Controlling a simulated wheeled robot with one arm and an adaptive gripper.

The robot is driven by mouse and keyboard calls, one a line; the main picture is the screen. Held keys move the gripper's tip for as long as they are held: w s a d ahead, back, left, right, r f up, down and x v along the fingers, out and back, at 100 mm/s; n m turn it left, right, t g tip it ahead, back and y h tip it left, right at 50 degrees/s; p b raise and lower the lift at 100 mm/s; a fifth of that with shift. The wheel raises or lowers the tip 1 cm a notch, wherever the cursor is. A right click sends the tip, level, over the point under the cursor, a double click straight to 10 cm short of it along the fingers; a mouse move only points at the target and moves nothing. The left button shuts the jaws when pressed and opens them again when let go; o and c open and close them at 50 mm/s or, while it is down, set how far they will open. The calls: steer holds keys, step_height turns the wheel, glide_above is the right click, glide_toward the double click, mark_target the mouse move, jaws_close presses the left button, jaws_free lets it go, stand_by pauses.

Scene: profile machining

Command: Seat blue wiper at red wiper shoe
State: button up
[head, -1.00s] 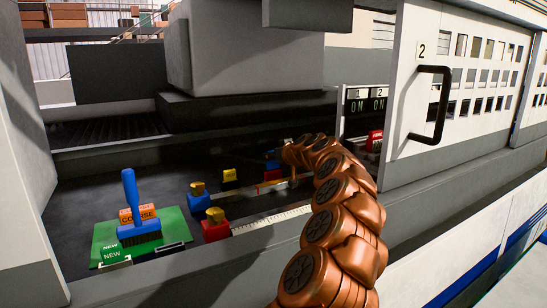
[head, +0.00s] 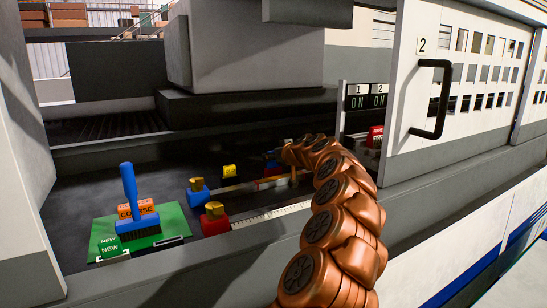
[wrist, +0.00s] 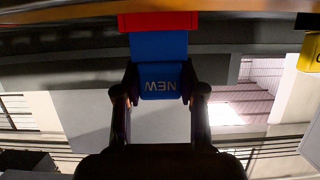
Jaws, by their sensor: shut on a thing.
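In the wrist view my gripper (wrist: 159,88) is shut on the blue wiper (wrist: 160,47), whose lower part carries an upside-down "NEW" label. The red wiper shoe (wrist: 158,21) shows at the top of that view, directly against the wiper's upper edge. I cannot tell whether they are fully joined or one only overlaps the other. In the head view my copper-coloured arm reaches into the machine and hides most of the gripper area. A small blue patch (head: 272,165) shows beside the arm's end.
Blue (head: 198,199) and red (head: 214,226) blocks with yellow tops stand near a pale scale (head: 270,214). Door 2 (head: 400,120) stands right of my arm.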

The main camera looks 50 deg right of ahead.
steer(key=shift+f+b, duration=0.75)
steer(key=o, duration=1)
